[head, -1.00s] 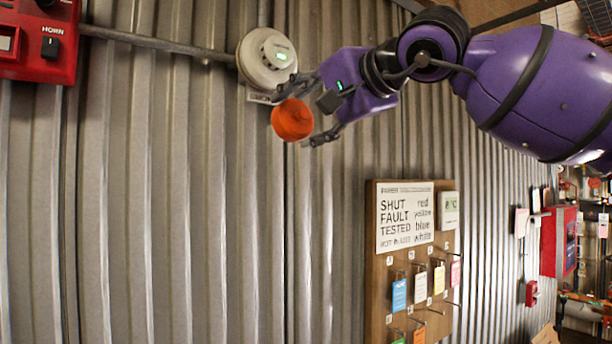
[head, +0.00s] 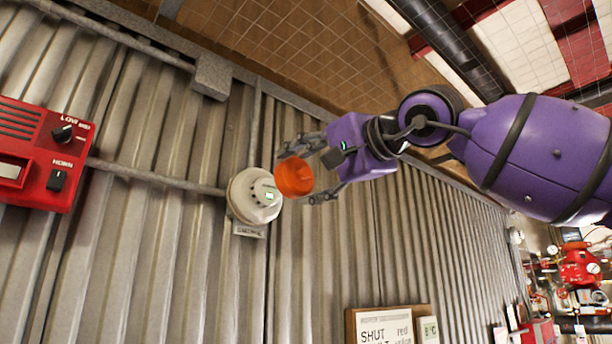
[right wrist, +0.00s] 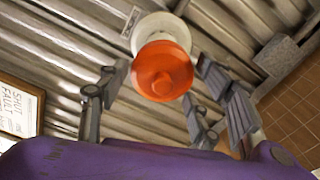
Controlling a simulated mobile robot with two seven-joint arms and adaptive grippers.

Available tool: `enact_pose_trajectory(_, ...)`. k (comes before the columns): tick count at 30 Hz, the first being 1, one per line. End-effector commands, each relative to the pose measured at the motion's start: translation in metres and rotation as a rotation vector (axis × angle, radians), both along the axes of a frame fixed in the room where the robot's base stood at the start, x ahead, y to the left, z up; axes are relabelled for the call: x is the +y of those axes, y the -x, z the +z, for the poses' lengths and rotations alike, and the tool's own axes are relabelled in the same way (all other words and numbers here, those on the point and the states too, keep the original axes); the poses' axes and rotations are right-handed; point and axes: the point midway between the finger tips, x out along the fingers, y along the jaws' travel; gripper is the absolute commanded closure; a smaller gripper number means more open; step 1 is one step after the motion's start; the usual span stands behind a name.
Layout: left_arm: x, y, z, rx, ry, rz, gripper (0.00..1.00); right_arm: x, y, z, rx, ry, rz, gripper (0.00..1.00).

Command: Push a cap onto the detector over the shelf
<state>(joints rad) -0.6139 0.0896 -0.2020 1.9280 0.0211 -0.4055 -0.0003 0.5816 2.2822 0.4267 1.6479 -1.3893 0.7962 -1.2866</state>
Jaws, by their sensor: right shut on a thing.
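The orange cap (head: 294,177) is round and is held in my right gripper (head: 303,174), its fingers on either side. In the head view the cap is just right of the detector and slightly higher. In the right wrist view the cap (right wrist: 162,75) covers the lower part of the detector (right wrist: 157,28). I cannot tell whether they touch; the cap is not seated over it. My left gripper and the shelf are not in view.
A red horn box (head: 40,155) is on the wall at left, with a conduit (head: 155,177) running to the detector. A grey junction box (head: 211,76) is above. A brown tiled surface (head: 290,45) fills the top.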

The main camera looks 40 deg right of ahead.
Motion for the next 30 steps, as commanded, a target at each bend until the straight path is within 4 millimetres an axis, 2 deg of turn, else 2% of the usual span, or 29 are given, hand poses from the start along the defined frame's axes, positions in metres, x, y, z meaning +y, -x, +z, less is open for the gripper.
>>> enact_pose_trajectory(10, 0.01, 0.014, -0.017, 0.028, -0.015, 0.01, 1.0, 0.002, -0.035, -0.006, 0.009, 0.001, -0.002, 0.55)
enact_pose_trajectory(15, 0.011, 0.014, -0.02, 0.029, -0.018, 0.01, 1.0, 0.003, -0.047, -0.004, 0.006, 0.0, -0.001, 0.55)
enact_pose_trajectory(21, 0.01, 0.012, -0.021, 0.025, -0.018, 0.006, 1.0, 0.004, -0.056, -0.002, 0.003, 0.0, 0.0, 0.55)
enact_pose_trajectory(30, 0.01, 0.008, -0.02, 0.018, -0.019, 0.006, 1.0, 0.005, -0.057, 0.0, 0.0, 0.0, 0.001, 0.55)
